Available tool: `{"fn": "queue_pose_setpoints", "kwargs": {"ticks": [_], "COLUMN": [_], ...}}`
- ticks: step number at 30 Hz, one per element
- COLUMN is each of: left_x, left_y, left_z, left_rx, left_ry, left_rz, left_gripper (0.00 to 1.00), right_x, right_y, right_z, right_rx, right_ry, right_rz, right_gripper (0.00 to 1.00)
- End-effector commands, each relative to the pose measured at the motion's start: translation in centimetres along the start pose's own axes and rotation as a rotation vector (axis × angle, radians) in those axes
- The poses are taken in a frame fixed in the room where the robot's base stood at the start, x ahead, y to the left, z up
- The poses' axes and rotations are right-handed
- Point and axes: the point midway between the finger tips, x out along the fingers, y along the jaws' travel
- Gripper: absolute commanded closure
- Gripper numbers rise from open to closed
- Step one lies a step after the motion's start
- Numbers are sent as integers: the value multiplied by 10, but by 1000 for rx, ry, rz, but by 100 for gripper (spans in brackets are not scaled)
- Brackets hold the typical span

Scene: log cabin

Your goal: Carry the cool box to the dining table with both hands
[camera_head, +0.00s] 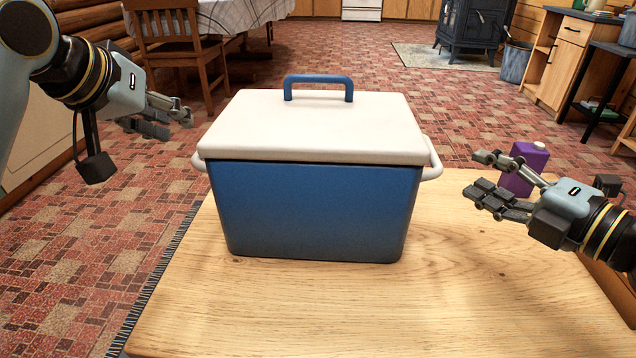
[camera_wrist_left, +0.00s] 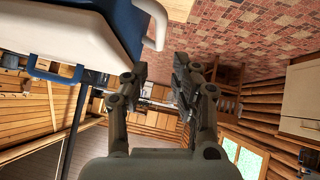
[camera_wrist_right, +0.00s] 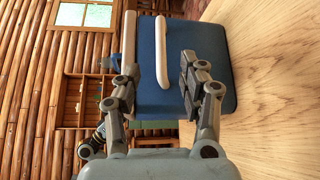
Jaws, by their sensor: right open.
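The cool box (camera_head: 312,210) is blue with a white lid, a blue top handle and a white handle on each side. It stands upright on a wooden table (camera_head: 240,315). My left gripper (camera_head: 183,118) is open and empty, left of the box and a little above its left handle (camera_wrist_left: 156,25). My right gripper (camera_head: 476,174) is open and empty, right of the box and apart from it. In the right wrist view the right handle (camera_wrist_right: 161,52) shows between its open fingers, farther off. The dining table (camera_head: 245,14) with a pale cloth is at the back left.
A purple carton (camera_head: 524,168) stands on the wooden table right behind my right gripper. A wooden chair (camera_head: 176,40) stands before the dining table. A black stove (camera_head: 474,28) and a wooden cabinet (camera_head: 562,50) are at the back right. The tiled floor between is mostly clear.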

Motion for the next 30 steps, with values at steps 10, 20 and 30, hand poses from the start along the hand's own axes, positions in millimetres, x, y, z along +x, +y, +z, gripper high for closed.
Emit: {"fn": "queue_pose_setpoints", "kwargs": {"ticks": [10, 20, 30], "left_x": [39, 93, 108], "left_y": [0, 0, 0], "left_z": [1, 0, 0], "left_rx": [-4, -1, 0], "left_ry": [-3, -2, 0], "left_rz": [1, 0, 0], "left_gripper": [73, 73, 73], "right_x": [39, 93, 108], "right_y": [2, 2, 1], "right_z": [1, 1, 0], "right_rx": [4, 2, 1], "right_ry": [-4, -3, -2], "right_rz": [5, 3, 1], "right_gripper": [58, 58, 58]}}
